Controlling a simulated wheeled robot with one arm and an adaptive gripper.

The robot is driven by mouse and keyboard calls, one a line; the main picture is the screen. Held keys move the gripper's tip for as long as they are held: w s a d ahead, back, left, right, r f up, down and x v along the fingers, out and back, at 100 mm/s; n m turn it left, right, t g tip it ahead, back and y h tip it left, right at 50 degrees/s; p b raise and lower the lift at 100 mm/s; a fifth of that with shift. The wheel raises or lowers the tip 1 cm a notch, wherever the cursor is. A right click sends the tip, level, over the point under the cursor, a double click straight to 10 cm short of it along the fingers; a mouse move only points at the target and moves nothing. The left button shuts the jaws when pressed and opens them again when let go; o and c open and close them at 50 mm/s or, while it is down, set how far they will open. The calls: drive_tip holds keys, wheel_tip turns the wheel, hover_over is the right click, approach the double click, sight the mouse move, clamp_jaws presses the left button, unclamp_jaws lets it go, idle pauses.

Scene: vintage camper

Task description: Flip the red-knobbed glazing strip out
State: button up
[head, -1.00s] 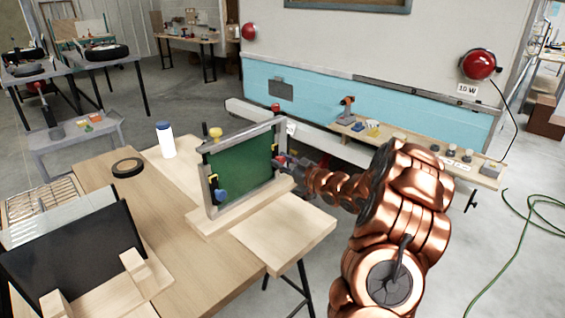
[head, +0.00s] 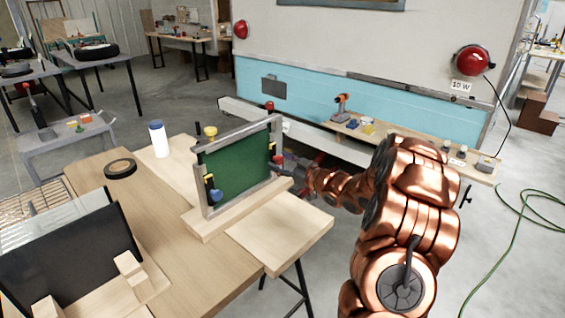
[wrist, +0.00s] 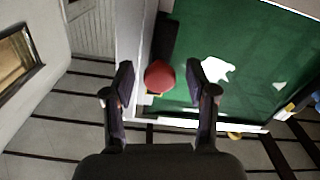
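A grey frame (head: 202,185) with a green panel (head: 240,165) stands upright on a wooden base. In the wrist view, a red knob (wrist: 160,76) sits near a dark strip (wrist: 165,42) along one side of the green panel (wrist: 240,50). My gripper (wrist: 164,84) is open, its fingers apart on either side of the red knob in the picture; contact is not visible. In the head view, my gripper (head: 284,161) is at the frame's right side and hides part of that strip. A red ball (head: 269,105) shows above the frame's top right; whether it is the same knob is unclear.
A blue knob (head: 215,195) is on the frame's left side and a yellow knob (head: 210,131) at its top left. A dark panel (head: 70,250) leans at front left.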

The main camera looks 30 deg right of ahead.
drive_tip(key=v, duration=1.2)
idle(0.3)
idle(0.3)
drive_tip(key=s+a+r+m+g+h+p, duration=0.2)
drive_tip(key=s+a+g, duration=0.4)
drive_tip(key=s+a, duration=0.3)
drive_tip(key=s+a+r+m+g+h+p, duration=0.1)
drive_tip(key=s+a+g, duration=0.5)
drive_tip(key=s, duration=1)
drive_tip(key=s+a+r+m+g+h+p, duration=0.2)
drive_tip(key=s+a+g+p, duration=0.3)
drive_tip(key=s+a, duration=0.7)
drive_tip(key=shift+s+r+m+g+h, duration=0.3)
drive_tip(key=shift+r+m+g, duration=0.3)
drive_tip(key=shift+g, duration=0.4)
